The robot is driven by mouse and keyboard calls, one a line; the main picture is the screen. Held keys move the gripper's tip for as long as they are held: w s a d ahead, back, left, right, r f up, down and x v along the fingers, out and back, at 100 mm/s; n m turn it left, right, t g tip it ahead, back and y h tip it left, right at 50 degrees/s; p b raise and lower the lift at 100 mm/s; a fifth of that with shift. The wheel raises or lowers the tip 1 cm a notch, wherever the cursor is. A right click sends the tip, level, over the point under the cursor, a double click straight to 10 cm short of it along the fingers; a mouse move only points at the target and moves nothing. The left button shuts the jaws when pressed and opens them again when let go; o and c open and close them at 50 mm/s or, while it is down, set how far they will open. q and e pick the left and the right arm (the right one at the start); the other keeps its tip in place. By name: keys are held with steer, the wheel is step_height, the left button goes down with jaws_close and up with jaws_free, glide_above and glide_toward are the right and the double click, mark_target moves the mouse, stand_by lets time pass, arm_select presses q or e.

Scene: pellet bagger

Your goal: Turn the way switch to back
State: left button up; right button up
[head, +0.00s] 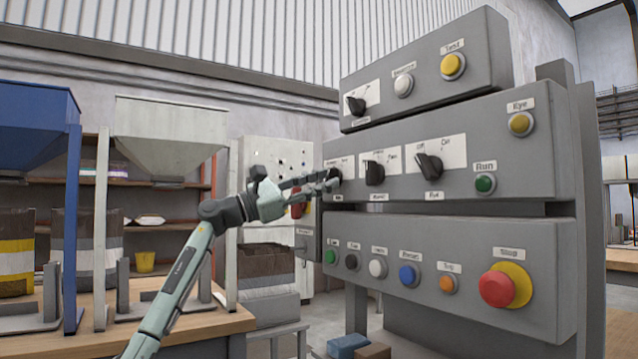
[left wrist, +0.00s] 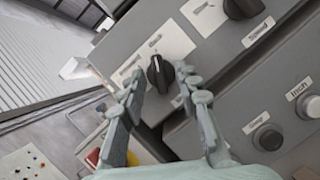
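The way switch (head: 335,173) is the leftmost black knob on the middle panel in the head view, partly hidden by my left gripper. A light mark on the knob points roughly up in that view. My left gripper (head: 322,183) is at the panel. Its two fingers are spread, one on each side of the knob, with visible gaps. I cannot tell whether either fingertip touches it. My right gripper is not in view.
Below is a row of buttons, with a red stop button (head: 497,288) at right. A white hopper (head: 170,135) stands left behind my arm.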

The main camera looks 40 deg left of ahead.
arm_select(q)
steer(key=v, duration=1.2)
stand_by(0.3)
